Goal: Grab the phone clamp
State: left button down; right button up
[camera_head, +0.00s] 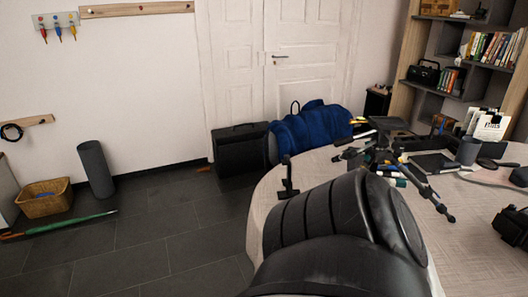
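A small black upright piece with a flat foot, which looks like the phone clamp (288,181), stands near the left edge of the round pale wooden table (257,225). A black tripod (425,183) lies on the table to its right, with its legs spread. A large dark link of my own arm fills the lower middle of the picture and covers much of the table. It ends close to the clamp's right side in the picture, but I cannot tell whether they touch. Neither of my grippers shows.
Pens and small items lie around the tripod. A grey cup (467,151), a black camera (511,231) and glasses (492,163) are on the right. A blue bag (310,130) and a dark case (240,150) stand behind the table. The floor (150,245) on the left is mostly clear.

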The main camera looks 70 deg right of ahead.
aim_at(289, 192)
jog(key=z, duration=0.7)
jog(key=i, duration=1.05)
jog(key=z, duration=1.15)
